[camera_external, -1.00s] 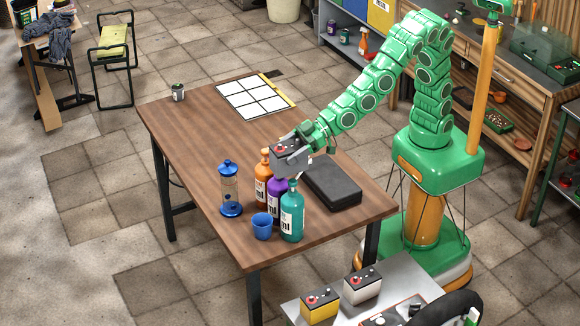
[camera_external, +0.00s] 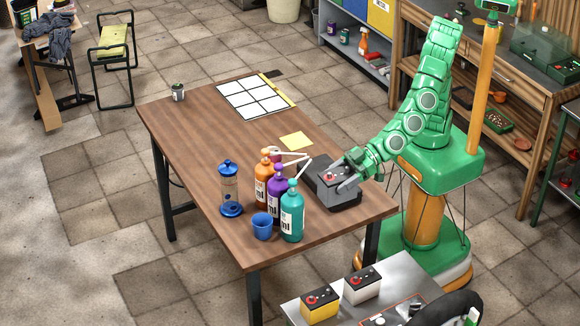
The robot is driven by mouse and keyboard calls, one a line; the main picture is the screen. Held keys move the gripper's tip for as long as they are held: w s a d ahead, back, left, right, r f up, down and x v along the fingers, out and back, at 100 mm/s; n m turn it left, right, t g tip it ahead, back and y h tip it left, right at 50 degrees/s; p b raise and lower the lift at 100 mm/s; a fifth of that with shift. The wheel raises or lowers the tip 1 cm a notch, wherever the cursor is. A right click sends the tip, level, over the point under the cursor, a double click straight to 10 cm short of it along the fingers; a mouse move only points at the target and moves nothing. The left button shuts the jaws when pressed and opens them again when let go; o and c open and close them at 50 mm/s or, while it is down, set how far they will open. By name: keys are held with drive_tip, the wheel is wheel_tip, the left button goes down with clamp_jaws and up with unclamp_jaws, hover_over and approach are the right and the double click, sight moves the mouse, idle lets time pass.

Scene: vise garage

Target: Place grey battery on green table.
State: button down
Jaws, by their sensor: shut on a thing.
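My gripper (camera_external: 347,180) is shut on the grey battery (camera_external: 336,196), a box with a dark top and a red cap. The battery is in front of the black case (camera_external: 321,170) on the brown table, near its right edge. I cannot tell whether it touches the case. A table with a green frame (camera_external: 541,198) is partly in view at the right edge, beyond my base; most of its top is cut off.
Orange, purple and teal pump bottles (camera_external: 292,216), a blue cup (camera_external: 262,226) and a blue-lidded jar (camera_external: 229,185) stand left of the battery. A metal cart with a yellow battery (camera_external: 320,306) and a white battery (camera_external: 362,287) is in front.

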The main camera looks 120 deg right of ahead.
drive_tip(key=s+a+f, duration=0.3)
drive_tip(key=s+a, duration=0.5)
hover_over(401, 276)
wheel_tip(401, 276, down, 18)
drive_tip(key=shift+n+y, duration=0.3)
drive_tip(key=shift+y, duration=0.1)
drive_tip(key=shift+f, duration=5.35)
drive_tip(key=shift+f, duration=0.1)
unclamp_jaws()
drive_tip(key=shift+v, duration=6)
